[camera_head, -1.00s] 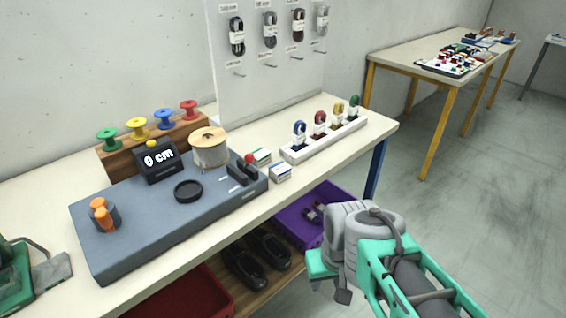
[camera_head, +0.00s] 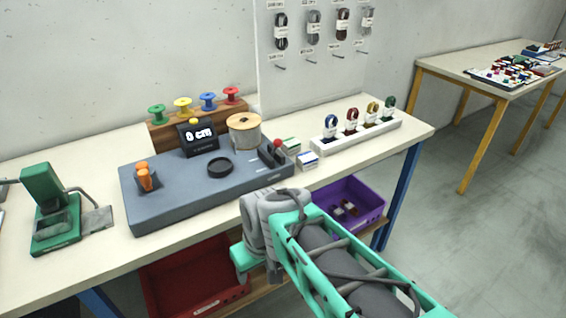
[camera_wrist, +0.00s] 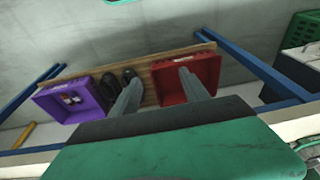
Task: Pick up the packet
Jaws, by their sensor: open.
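Small dark red packets with pale labels (camera_head: 346,208) lie in the purple bin (camera_head: 372,217) on the lower shelf. They also show in the wrist view (camera_wrist: 72,98), at the left. Other banded packets stand in a white rack (camera_head: 357,138) on the table, and more hang on the wall board (camera_head: 312,28). I cannot tell which one the task means. My gripper (camera_wrist: 160,86) is open and empty, its two grey fingers apart. In the head view my arm hides the fingers, at the table's front edge.
A red bin (camera_head: 165,290) stands on the lower shelf, left of the purple one. Dark shoes (camera_wrist: 120,78) lie between the bins in the wrist view. The table (camera_head: 90,255) holds a grey measuring station (camera_head: 190,195) and a green press (camera_head: 52,215).

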